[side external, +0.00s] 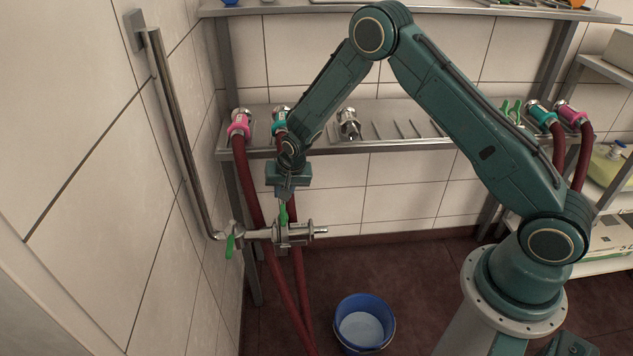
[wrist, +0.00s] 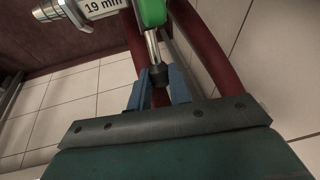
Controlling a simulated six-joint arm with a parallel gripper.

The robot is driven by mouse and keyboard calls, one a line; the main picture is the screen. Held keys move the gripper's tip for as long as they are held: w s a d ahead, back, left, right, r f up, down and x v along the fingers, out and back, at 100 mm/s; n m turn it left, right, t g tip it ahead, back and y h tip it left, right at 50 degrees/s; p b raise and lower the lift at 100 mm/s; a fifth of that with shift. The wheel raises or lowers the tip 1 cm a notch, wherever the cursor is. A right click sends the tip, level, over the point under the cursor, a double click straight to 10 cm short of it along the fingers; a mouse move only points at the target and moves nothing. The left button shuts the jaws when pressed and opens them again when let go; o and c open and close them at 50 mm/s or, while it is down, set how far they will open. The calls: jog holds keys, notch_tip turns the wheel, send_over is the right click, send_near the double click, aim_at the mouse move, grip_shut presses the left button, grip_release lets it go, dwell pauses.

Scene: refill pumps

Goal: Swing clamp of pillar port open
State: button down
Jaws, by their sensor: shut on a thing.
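The pillar port is a metal pipe end low on the left, with a steel fitting (side external: 292,234) whose nozzle points right. In the wrist view a fitting labelled "19 mm" (wrist: 104,6) shows at the top. A green part (side external: 283,214), apparently the clamp's, stands upright above the fitting; in the wrist view this green part (wrist: 152,11) carries a metal rod with a dark end. My gripper (side external: 285,197) points down above the fitting. Its blue fingers (wrist: 159,88) are shut on the dark end of that rod. The clamp's closure itself is not clear.
A valve with a green handle (side external: 230,246) sits left of the fitting. Dark red hoses (side external: 252,200) hang close behind my gripper from the metal shelf (side external: 385,145). A blue bucket (side external: 364,324) stands on the floor below right. Space right of the nozzle is clear.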

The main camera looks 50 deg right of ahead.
jog(key=s+a+r+t+h, duration=0.2)
jog(key=r, duration=0.1)
jog(key=shift+s+a+r+t, duration=0.2)
jog(key=shift+a+r+t, duration=0.05)
jog(key=shift+t, duration=0.15)
jog(key=shift+s+a+r+n+t+h, duration=0.4)
jog(key=shift+s+a+r+t+h, duration=0.35)
jog(key=shift+s+a+t+h, duration=0.25)
jog(key=shift+s+a+r+t+h, duration=0.25)
jog(key=shift+s+a+t+h, duration=0.2)
jog(key=shift+s+a, duration=0.1)
jog(key=shift+s+a+r+t+h, duration=0.2)
jog(key=shift+s+a+t+h, duration=0.15)
jog(key=shift+s+a+t, duration=0.15)
jog(key=shift+s+a+r+n+t+h, duration=0.2)
jog(key=shift+s+a+n+t+h, duration=0.1)
jog(key=shift+s+a+t+h, duration=0.8)
jog(key=shift+s+a, duration=0.25)
jog(key=shift+s, duration=0.05)
